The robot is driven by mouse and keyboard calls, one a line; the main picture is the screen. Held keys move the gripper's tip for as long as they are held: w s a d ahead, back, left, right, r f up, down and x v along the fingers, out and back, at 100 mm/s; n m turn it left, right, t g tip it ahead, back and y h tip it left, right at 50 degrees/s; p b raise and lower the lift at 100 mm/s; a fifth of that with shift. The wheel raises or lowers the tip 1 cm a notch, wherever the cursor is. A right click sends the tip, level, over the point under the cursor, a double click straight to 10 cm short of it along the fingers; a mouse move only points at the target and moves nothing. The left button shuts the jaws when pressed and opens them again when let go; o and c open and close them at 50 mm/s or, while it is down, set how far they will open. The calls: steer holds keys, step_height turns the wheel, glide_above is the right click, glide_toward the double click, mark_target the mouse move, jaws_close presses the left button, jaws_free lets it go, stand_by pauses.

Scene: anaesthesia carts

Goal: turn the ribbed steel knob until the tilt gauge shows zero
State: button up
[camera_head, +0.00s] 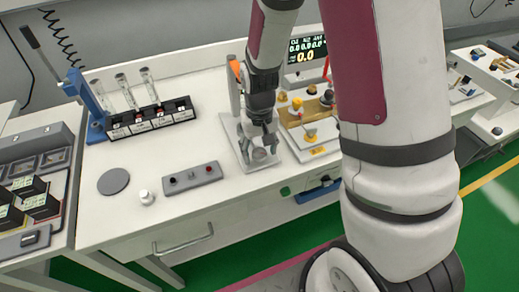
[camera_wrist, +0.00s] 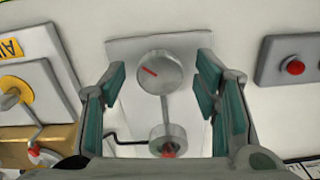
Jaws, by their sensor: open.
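In the wrist view a round steel knob (camera_wrist: 155,82) with a red line on its face sits on a pale plate (camera_wrist: 125,50). Ribs on its side cannot be made out. It also shows in the head view (camera_head: 260,154), partly hidden by my gripper (camera_head: 265,143). My gripper (camera_wrist: 162,76) is open, its fingers on either side of the knob, with gaps to it. A thin rod runs from the knob to a round grey fitting (camera_wrist: 158,134) with a red part. I cannot tell which part is the tilt gauge, and no zero can be read.
A yellow-knobbed fixture (camera_head: 310,135) and a digital display (camera_head: 307,49) stand to the right. The front counter is mostly clear.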

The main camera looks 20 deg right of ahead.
mark_target(259, 153)
step_height(259, 153, up, 12)
stand_by(0.5)
stand_by(0.3)
steer(key=s+r+n+t, duration=0.1)
steer(key=s+r+t, duration=0.3)
steer(key=s+r, duration=1.1)
steer(key=s, duration=0.3)
steer(key=shift+s+d+r+t, duration=0.2)
steer(key=shift+s+r+t, duration=0.05)
steer(key=shift+s+t, duration=0.15)
stand_by(0.4)
